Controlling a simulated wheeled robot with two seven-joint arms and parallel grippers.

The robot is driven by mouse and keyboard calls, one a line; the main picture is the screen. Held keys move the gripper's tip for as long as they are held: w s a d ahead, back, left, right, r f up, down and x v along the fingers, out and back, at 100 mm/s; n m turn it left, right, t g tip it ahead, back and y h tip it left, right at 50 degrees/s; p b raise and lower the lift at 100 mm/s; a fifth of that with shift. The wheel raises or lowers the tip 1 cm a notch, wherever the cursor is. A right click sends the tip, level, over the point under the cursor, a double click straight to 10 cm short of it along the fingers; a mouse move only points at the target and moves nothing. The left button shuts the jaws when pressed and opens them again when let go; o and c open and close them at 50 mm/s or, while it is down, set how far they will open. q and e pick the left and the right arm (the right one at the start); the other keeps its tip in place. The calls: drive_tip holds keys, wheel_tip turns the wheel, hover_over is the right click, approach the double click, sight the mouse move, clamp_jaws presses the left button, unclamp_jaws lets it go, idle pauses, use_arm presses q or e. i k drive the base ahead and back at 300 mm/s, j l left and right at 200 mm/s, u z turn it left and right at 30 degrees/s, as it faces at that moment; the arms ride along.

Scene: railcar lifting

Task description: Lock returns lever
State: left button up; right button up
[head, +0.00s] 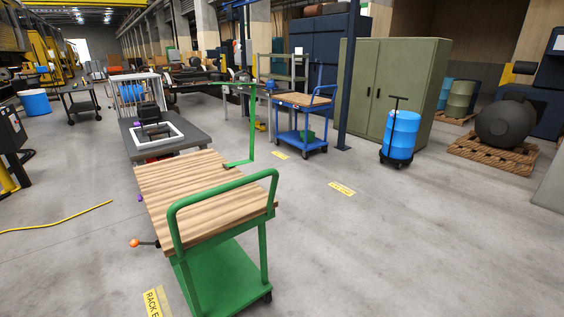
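A lever with an orange ball knob (134,243) and a short dark rod sticks out to the left beside the near left part of a green cart (222,275). The lever lies close to level. Its inner end is hidden at the cart's edge, so I cannot tell what it is fixed to. The cart has a wooden top (195,190), a green lower shelf and a green push handle (225,200) on its near side. Neither of my grippers shows in the head view.
A grey table with a white frame (160,136) stands behind the cart. A blue cart (302,142), a green cabinet (400,90) and a blue barrel on a dolly (402,135) stand farther right. A yellow cable (60,224) lies on the left floor. The right foreground floor is clear.

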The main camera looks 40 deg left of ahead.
sight(134, 243)
drive_tip(key=u, duration=2.4)
